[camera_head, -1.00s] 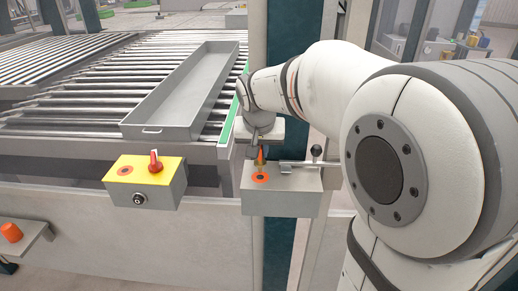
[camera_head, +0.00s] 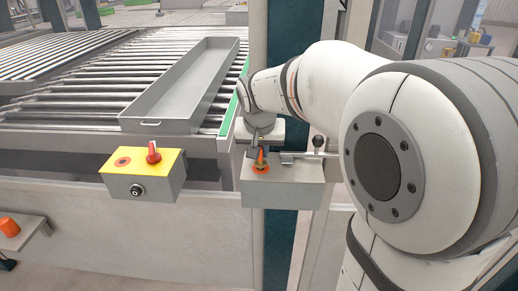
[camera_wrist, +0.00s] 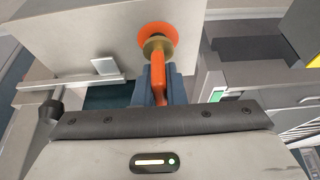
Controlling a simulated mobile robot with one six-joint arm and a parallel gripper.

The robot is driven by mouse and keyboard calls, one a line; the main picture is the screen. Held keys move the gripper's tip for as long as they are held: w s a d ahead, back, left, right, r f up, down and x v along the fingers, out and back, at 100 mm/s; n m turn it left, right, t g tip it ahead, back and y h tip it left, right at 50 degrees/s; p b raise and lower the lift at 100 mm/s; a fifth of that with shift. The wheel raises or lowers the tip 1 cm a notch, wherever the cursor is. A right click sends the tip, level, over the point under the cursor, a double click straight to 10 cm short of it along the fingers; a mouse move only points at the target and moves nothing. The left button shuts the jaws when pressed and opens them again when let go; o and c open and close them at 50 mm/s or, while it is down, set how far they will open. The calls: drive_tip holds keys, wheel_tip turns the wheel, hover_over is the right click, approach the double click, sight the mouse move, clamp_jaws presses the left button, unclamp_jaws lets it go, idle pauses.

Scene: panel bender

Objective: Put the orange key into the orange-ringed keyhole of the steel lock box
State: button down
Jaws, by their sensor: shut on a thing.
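The orange key (camera_wrist: 157,72) is held between the fingertips of my gripper (camera_wrist: 157,88), which is shut on it. In the wrist view the key's brass-coloured part (camera_wrist: 156,46) meets the orange-ringed keyhole (camera_wrist: 158,33) of the steel lock box (camera_wrist: 95,35). How deep the key sits cannot be told. In the head view the lock box (camera_head: 285,191) stands below my gripper (camera_head: 259,152), and the orange key (camera_head: 261,157) stands upright over the orange ring (camera_head: 261,168), hiding the hole.
A latch bar with a black knob (camera_head: 318,140) lies on the lock box beside the key. A yellow-topped box with a red switch (camera_head: 153,152) is to the left. A grey tray (camera_head: 185,90) rests on rollers behind. An orange cylinder (camera_head: 9,227) stands at far left.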

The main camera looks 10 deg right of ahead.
drive_tip(key=shift+f+b, duration=0.4)
drive_tip(key=shift+f, duration=0.25)
drive_tip(key=c, duration=1.4)
unclamp_jaws()
drive_tip(key=v, duration=0.7)
drive_tip(key=shift+s+r, duration=0.2)
drive_tip(key=shift+r, duration=0.15)
drive_tip(key=shift+a, duration=0.1)
drive_tip(key=s+f+n, duration=0.1)
drive_tip(key=s+f, duration=0.5)
drive_tip(key=s, duration=0.3)
drive_tip(key=s+f+n+g+y, duration=0.1)
drive_tip(key=s+f+n, duration=0.1)
drive_tip(key=s+f, duration=0.4)
drive_tip(key=s, duration=0.3)
drive_tip(key=shift+s+d+f+n+g, duration=0.2)
drive_tip(key=shift+s+f+n+g, duration=0.1)
drive_tip(key=shift+s, duration=0.1)
